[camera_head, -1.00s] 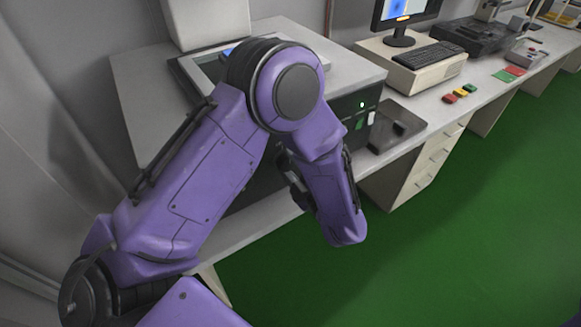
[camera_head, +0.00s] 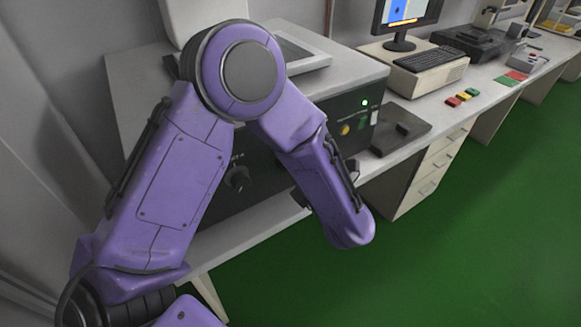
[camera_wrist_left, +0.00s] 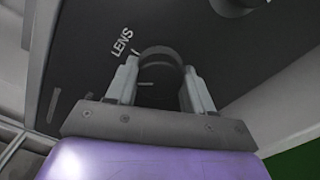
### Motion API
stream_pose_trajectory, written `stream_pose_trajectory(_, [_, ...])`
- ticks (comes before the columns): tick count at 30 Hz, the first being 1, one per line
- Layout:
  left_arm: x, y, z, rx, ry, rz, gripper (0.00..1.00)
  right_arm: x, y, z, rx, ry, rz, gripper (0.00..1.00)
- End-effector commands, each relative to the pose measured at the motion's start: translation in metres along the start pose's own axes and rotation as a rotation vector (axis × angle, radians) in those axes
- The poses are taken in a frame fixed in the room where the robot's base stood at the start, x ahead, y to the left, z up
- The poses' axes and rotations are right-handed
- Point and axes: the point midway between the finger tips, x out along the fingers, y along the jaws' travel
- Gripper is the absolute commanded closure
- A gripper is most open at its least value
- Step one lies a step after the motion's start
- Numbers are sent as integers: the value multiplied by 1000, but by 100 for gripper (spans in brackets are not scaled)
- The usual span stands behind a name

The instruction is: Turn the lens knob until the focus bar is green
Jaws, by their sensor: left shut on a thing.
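In the left wrist view, the dark round lens knob (camera_wrist_left: 163,58) sits on a black panel beside the white word LENS (camera_wrist_left: 122,41). My left gripper (camera_wrist_left: 161,85) has one finger on each side of this knob and is shut on it. In the head view my purple left arm hides the left gripper and the lens knob. The monitor (camera_head: 405,15) at the top shows a blue and yellow picture with an orange bar (camera_head: 403,22) under it. My right gripper is not in view.
The grey instrument (camera_head: 330,62) stands on the bench under my arm. Another knob (camera_head: 238,178), a yellow button (camera_head: 346,129) and a green lamp (camera_head: 365,102) show on its front.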

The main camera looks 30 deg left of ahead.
Motion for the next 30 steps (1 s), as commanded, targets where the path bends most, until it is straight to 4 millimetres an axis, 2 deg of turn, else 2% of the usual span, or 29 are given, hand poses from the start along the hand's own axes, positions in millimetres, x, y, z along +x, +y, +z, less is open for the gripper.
stream_pose_trajectory(9, [0,0,1,-86,-3,-3,78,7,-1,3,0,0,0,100])
stream_pose_trajectory(23, [0,0,1,-94,-3,-3,78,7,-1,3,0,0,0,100])
stream_pose_trajectory(24, [0,0,1,-94,-3,-3,35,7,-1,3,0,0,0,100])
stream_pose_trajectory(25, [0,0,1,-94,-3,-3,25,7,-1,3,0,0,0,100])
stream_pose_trajectory(26, [0,0,1,-94,-3,-2,22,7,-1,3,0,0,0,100])
stream_pose_trajectory(30, [0,0,0,-94,-1,-1,22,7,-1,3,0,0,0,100])
